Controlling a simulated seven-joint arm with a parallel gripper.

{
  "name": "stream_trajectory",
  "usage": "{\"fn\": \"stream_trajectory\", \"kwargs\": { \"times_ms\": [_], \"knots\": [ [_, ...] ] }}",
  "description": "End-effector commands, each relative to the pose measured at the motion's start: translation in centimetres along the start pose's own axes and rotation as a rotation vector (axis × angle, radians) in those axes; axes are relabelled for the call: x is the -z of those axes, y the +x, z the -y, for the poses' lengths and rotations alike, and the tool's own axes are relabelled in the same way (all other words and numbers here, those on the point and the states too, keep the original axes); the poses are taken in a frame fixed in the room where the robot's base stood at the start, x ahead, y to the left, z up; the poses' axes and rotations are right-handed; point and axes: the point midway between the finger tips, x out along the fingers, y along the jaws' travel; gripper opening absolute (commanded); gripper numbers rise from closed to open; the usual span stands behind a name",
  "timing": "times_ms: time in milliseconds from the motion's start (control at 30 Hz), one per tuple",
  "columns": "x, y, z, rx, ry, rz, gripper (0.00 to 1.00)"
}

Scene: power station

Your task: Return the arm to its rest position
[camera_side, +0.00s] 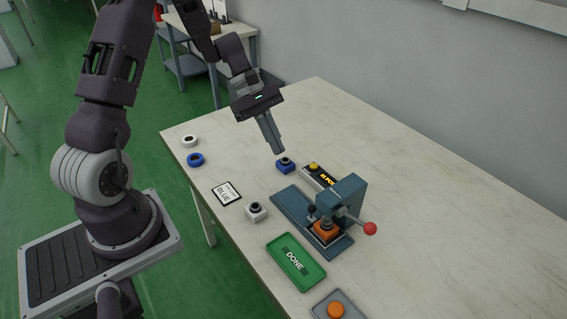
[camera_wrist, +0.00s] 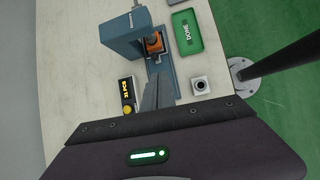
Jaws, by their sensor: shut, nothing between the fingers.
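My gripper (camera_side: 277,146) is shut and empty, held in the air above the table near the blue block with a dark top (camera_side: 285,165). It also shows in the wrist view (camera_wrist: 156,82), its fingers together over the near end of the press base. The blue-grey press (camera_side: 340,196), with a red-knobbed lever (camera_side: 369,228), stands on the table to the right of my gripper. An orange block (camera_side: 326,232) sits in the press, and it shows in the wrist view (camera_wrist: 154,44). I cannot tell exactly how high the fingertips are.
The table's far right is clear.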

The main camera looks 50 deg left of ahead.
Motion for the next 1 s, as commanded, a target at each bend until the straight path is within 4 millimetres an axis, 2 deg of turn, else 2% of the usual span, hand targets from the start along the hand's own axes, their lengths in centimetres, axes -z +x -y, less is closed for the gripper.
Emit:
{"fn": "stream_trajectory", "kwargs": {
  "times_ms": [33, 100, 200, 333, 400, 500, 600, 700, 1000],
  "knots": [
    [-3.6, -1.9, 0.2, 0.014, 0.156, -0.055, 0.00],
    [-8.4, -4.1, 1.8, 0.048, 0.394, -0.141, 0.00],
    [-14.0, -6.6, 5.3, 0.093, 0.720, -0.269, 0.00],
    [-18.6, -9.0, 11.0, 0.139, 1.115, -0.451, 0.00],
    [-19.8, -9.9, 13.8, 0.155, 1.291, -0.547, 0.00],
    [-20.2, -10.8, 16.6, 0.168, 1.474, -0.662, 0.00],
    [-20.1, -11.3, 18.1, 0.174, 1.573, -0.734, 0.00],
    [-20.0, -11.4, 18.7, 0.178, 1.609, -0.760, 0.00],
    [-20.0, -11.5, 18.6, 0.178, 1.607, -0.761, 0.00]
  ]
}}
